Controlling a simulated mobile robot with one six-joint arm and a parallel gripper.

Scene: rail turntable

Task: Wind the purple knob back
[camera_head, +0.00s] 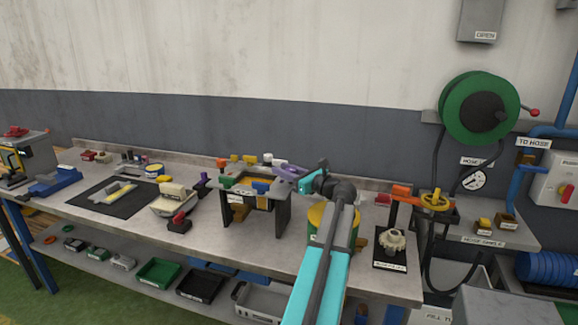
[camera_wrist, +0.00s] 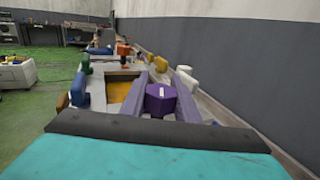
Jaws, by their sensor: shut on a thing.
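The purple knob (camera_wrist: 161,99) shows in the wrist view, faceted with a small white mark on its face. It sits between the two long purple-grey fingers of my gripper (camera_wrist: 152,75), which are shut on it. In the head view my gripper (camera_head: 281,171) reaches leftward over the back right part of a dark-legged stand (camera_head: 283,215) on the bench. The knob cannot be told apart from the fingers there. The contact on the knob's sides is partly hidden.
Coloured knobs and blocks surround the stand's top, including a white one (camera_head: 267,158) and an orange one (camera_head: 222,162). A yellow handwheel (camera_head: 434,201) is to the right. Bare bench top (camera_head: 225,238) shows in front.

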